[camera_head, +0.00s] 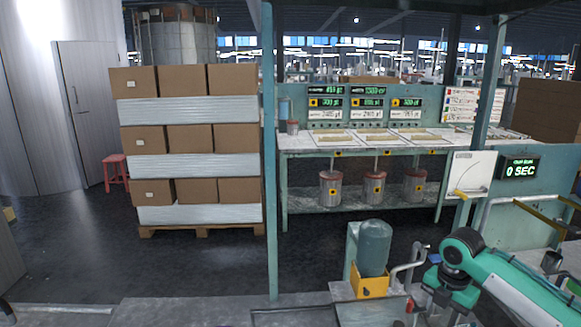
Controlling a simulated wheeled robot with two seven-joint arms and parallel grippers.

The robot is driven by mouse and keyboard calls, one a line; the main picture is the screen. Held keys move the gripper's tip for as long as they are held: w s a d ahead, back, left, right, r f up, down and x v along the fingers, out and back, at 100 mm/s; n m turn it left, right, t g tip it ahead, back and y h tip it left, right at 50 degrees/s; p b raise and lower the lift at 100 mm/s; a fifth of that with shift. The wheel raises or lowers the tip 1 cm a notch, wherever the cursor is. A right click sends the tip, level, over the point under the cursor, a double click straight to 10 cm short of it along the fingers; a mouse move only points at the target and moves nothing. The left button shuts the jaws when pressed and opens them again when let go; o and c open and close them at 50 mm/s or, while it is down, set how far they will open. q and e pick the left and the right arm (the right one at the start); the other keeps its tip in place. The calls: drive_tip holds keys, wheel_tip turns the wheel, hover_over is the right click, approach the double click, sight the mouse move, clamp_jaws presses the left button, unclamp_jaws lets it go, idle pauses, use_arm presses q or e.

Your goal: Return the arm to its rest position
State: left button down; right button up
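A teal and white robot arm (512,283) comes in from the lower right. It bends at a rounded joint and then turns down toward the bench edge. I cannot tell from this view whether it is one of mine. Its lower end is cut off or mixed with small parts at the bottom edge, and no fingers can be made out. Neither my left nor my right gripper can be seen, so I cannot tell what they hold.
A grey-green cylinder on a yellow base (371,285) stands beside the arm, close to a bent pipe (408,264). A teal post (269,160) rises in front. Stacked cartons (184,138) stand left on a pallet. A workbench (300,143) is behind.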

drive_tip(key=s+a+f+m+t+y, duration=0.2)
drive_tip(key=s+a+f+m, duration=0.9)
drive_tip(key=s+a+f, duration=0.6)
drive_tip(key=s+d+m+t+h, duration=0.1)
drive_tip(key=s+d+m, duration=0.1)
drive_tip(key=s+m, duration=0.5)
drive_tip(key=s+d+m+h, duration=0.1)
drive_tip(key=s+d+m, duration=0.2)
drive_tip(key=s+m, duration=0.4)
wheel_tip(320, 180, down, 30)
drive_tip(key=s+r+n+g, duration=0.1)
drive_tip(key=n, duration=0.1)
drive_tip(key=s+d+f+g, duration=0.1)
drive_tip(key=s+d+f, duration=0.2)
drive_tip(key=s+f, duration=1.6)
drive_tip(key=shift+s+f, duration=0.3)
drive_tip(key=shift+f, duration=0.65)
